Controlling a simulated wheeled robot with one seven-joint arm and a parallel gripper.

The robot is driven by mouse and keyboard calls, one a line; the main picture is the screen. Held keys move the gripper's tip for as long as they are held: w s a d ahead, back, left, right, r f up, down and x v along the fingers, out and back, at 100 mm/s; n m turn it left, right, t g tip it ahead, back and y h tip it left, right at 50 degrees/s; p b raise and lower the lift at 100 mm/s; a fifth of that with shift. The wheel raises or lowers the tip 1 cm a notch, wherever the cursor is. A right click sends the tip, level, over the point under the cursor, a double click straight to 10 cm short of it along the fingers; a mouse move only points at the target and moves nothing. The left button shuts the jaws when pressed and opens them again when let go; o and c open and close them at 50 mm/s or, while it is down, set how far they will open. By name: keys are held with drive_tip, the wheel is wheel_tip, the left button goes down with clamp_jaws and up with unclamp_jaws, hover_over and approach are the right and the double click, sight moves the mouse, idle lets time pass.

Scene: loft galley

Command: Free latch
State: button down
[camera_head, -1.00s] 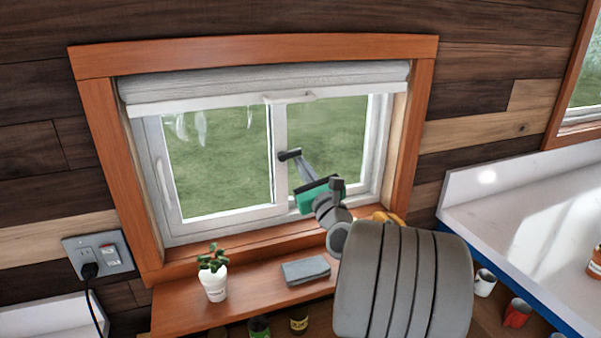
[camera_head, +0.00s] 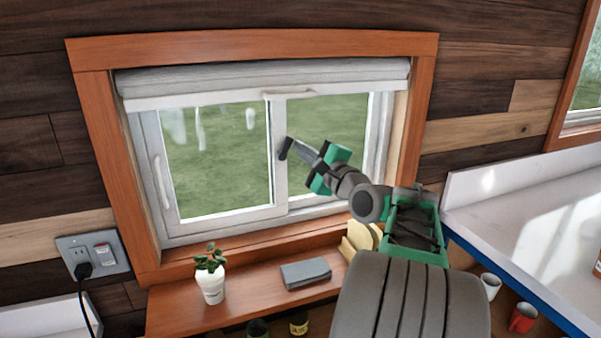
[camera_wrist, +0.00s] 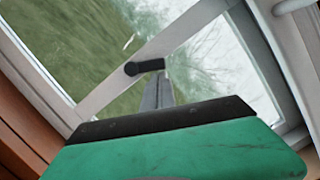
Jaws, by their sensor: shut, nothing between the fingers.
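The latch (camera_head: 285,149) is a small dark lever on the white upright between the two window panes. The window (camera_head: 215,160) looks shut.
Yellow items (camera_head: 358,240) stand near my arm. A rolled blind (camera_head: 260,82) hangs above. A white counter (camera_head: 530,200) is on the right.

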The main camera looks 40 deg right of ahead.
drive_tip(key=s+d+n+b, duration=0.2)
drive_tip(key=s+d, duration=0.1)
drive_tip(key=s, duration=0.8)
drive_tip(key=shift+f+g, duration=0.3)
drive_tip(key=shift+f, duration=0.05)
